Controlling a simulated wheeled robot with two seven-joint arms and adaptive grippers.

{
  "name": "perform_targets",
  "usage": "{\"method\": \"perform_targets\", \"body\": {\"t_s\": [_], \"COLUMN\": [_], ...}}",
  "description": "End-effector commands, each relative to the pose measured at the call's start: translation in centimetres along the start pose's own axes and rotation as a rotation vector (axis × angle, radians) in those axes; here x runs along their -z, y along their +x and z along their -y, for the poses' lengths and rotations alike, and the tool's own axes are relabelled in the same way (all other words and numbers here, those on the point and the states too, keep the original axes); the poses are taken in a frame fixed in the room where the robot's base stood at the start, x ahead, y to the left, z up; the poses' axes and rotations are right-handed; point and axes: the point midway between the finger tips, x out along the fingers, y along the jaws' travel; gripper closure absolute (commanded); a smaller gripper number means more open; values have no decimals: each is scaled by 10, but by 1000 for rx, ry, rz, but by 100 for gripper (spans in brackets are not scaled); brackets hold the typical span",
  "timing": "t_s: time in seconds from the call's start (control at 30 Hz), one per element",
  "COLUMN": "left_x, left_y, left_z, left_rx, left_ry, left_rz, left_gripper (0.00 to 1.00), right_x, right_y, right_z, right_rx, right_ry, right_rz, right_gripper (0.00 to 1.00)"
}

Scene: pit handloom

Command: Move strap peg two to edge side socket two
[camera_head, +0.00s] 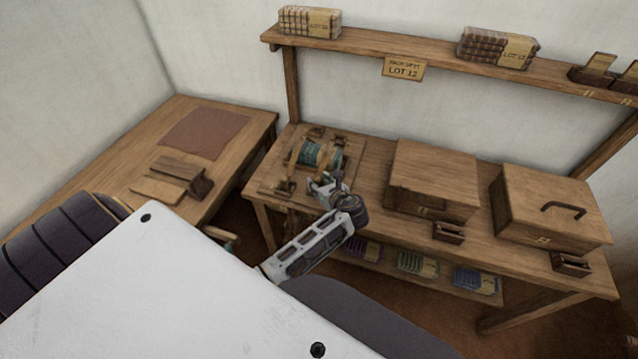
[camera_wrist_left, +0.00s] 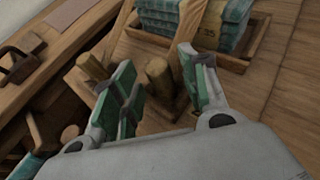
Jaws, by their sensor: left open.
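My left gripper (camera_head: 328,186) is at the front right edge of a board (camera_head: 268,183) that carries a teal-wound roll (camera_head: 318,153). In the left wrist view the gripper (camera_wrist_left: 160,92) is open, with teal pads on its fingers. A round-topped wooden peg (camera_wrist_left: 158,70) shows between the fingers, with no clear grip on it. I cannot tell from its look which strap peg it is. A dark wooden block (camera_wrist_left: 92,66) stands just left of the fingers. A slanted wooden bar (camera_wrist_left: 188,62) lies behind them. The edge side sockets cannot be told apart. My right gripper is not in view.
A tray (camera_wrist_left: 258,48) of teal bundles lies beyond the fingers. Two wooden boxes (camera_head: 432,172) (camera_head: 552,200) stand right of the board on the bench. A shelf (camera_head: 400,48) runs above. A side table (camera_head: 120,150) stands at left.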

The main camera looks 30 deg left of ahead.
Motion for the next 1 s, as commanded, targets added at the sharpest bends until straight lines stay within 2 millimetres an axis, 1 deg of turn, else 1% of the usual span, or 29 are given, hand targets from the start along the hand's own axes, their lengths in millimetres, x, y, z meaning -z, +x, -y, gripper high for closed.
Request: {"method": "perform_targets", "body": {"t_s": [0.17, 0.5, 0.7, 0.83, 1.0], "left_x": [0, 0, -1, -1, -1], "left_y": [-22, -72, -98, -107, -112], "left_z": [0, 0, 0, 0, 0], "left_rx": [1, 1, 1, -1, 0], "left_ry": [-2, -1, -2, -2, -2], "left_rz": [0, -1, 0, 0, 0], "left_gripper": [56, 56, 56, 56, 56], "right_x": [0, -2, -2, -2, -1], "right_y": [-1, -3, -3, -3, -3], "right_z": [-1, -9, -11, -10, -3], "right_rx": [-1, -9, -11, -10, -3], "right_ry": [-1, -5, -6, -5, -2], "right_rz": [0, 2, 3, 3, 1], "right_gripper": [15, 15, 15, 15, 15]}}
